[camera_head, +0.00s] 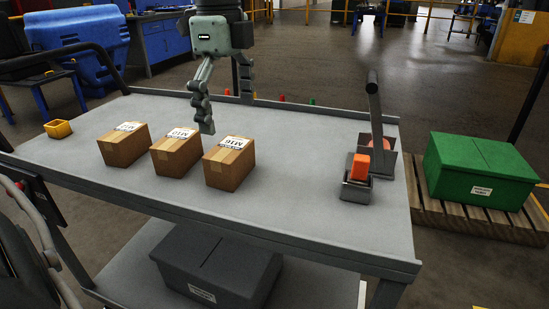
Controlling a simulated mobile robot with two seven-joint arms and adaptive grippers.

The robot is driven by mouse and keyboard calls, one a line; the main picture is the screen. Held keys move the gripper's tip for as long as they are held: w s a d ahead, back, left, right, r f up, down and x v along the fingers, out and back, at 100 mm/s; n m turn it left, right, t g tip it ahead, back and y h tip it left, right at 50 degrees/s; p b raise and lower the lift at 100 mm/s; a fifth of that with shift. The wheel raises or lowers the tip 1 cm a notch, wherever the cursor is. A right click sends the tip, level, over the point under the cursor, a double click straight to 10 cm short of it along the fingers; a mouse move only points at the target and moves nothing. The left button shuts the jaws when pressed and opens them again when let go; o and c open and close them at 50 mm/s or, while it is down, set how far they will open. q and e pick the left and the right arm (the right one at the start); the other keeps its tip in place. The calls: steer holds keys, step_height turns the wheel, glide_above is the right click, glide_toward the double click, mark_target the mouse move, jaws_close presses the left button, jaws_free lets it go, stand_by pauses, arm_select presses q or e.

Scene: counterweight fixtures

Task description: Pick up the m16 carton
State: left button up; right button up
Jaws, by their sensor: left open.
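Three brown cardboard cartons with white top labels stand in a row on the grey cart top. The right one, whose label appears to read M16 (229,168), is the m16 carton. The middle carton (175,157) seems to read M10, and the left carton's (124,149) label is too small to read surely. My left gripper (226,108) reaches down from the top of the view, open and empty. Its fingers are over the back of the m16 carton, the nearer one by the gap to the middle carton. Contact cannot be told. My right gripper is not in view.
A small yellow bin (58,129) lies at the cart's left. At the right stand a metal fixture with an orange block (360,167) and an upright dark lever (374,105). A green box (480,170) sits on a pallet beyond. The cart's front and middle are clear.

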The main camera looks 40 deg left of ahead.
mark_target(229, 147)
arm_select(q)
steer(key=shift+w, duration=0.1)
steer(key=f, duration=0.6)
steer(key=shift+s+a+f, duration=0.25)
steer(key=shift+a, duration=0.15)
steer(key=shift+f, duration=0.5)
steer(key=shift+w, duration=0.1)
steer(key=c, duration=1.6)
